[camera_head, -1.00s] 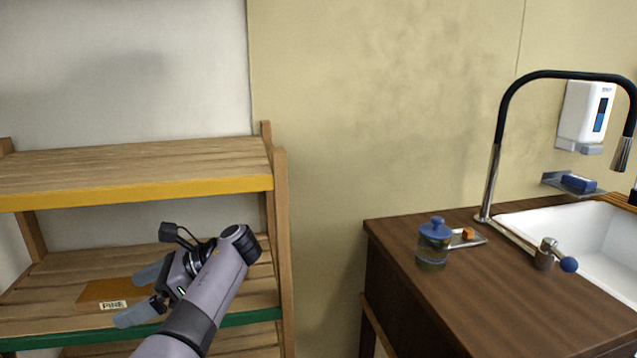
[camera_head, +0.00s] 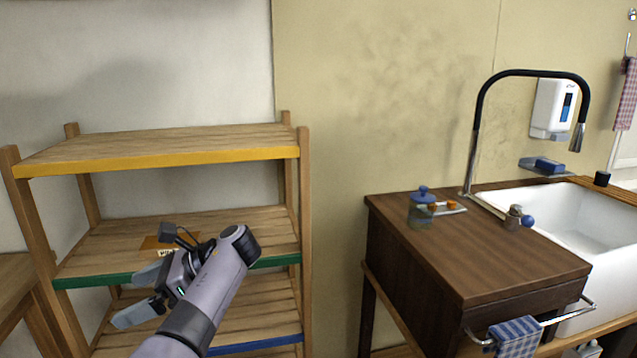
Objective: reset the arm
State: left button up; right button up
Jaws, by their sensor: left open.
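My left gripper (camera_head: 140,293) is open and empty, with its two pale fingers pointing left. It appears in front of the wooden shelf unit (camera_head: 307,230), overlapping the green-edged middle shelf in the picture. An orange-brown board (camera_head: 153,243) with a small label lies on that middle shelf, partly hidden behind my gripper and arm. My right gripper is not in view.
A dark wooden counter (camera_head: 470,250) with a white sink (camera_head: 590,225) and black faucet stands at right. A blue-lidded jar (camera_head: 422,211) and a small tray are on it. A checked towel (camera_head: 517,338) hangs in front. Bare wall separates shelf and counter.

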pick_arm(q)
jog(key=s+a+f+n+t+h, duration=0.1)
jog(key=s+f+t+h, duration=0.15)
jog(key=f, duration=1.05)
jog(key=s+a+f+n+t+h, duration=0.1)
jog(key=s+f+t+h, duration=0.2)
jog(key=f, duration=1)
jog(key=s+d+f+n+t+h, duration=0.4)
jog(key=s+f, duration=0.3)
jog(key=s+d+r+n+t+h, duration=0.2)
jog(key=s+d+n+h, duration=0.1)
jog(key=s, duration=0.4)
jog(key=s+d+r+n+t+h, duration=0.2)
jog(key=s+d+n+h, duration=0.1)
jog(key=s+d+n, duration=0.1)
jog(key=s+d, duration=0.1)
jog(key=s, duration=0.1)
jog(key=shift+s, duration=0.35)
jog(key=shift+r, duration=0.1)
